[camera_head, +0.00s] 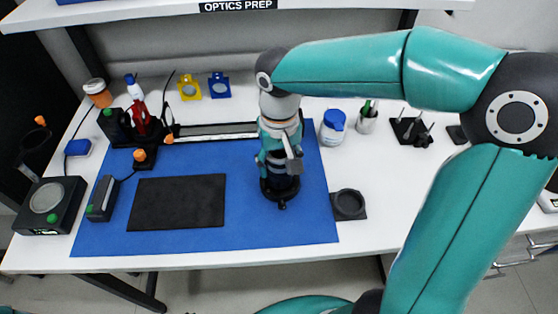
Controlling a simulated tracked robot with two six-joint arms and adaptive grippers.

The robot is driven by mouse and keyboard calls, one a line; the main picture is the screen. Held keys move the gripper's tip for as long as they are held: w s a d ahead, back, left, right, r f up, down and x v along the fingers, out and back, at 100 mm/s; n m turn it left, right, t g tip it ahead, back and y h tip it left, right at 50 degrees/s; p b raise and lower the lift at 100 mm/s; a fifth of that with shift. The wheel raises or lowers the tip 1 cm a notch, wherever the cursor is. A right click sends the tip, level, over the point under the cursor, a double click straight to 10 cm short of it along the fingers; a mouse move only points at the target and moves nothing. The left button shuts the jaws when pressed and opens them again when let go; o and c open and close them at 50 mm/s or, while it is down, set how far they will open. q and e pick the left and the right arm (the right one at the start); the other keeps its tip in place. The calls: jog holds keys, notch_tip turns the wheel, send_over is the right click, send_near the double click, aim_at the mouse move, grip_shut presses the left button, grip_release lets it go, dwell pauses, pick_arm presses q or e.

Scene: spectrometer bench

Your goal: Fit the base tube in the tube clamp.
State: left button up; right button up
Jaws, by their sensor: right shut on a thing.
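My right gripper (281,166) points down over the right part of the blue mat. It is shut on a dark tube, which looks like the base tube; the fingers hide most of it. Directly below is a round black ring with a small knob at its front (281,195), which looks like the tube clamp, standing on the mat. The tube's lower end is hidden, so I cannot tell whether it is inside the ring or just above it. My left gripper is not in view.
A black plate (177,202) lies on the blue mat (255,235). A black square holder with a round recess (349,204) is to the right. A rail (215,131), a white jar (332,127) and a pen cup (367,118) stand behind. Small instruments crowd the left side.

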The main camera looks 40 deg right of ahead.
jog(key=shift+f+b, duration=0.8)
jog(key=shift+f, duration=0.25)
jog(key=shift+f, duration=0.1)
jog(key=o, duration=1.3)
jog(key=shift+o, duration=0.2)
notch_tip(320, 180, up, 12)
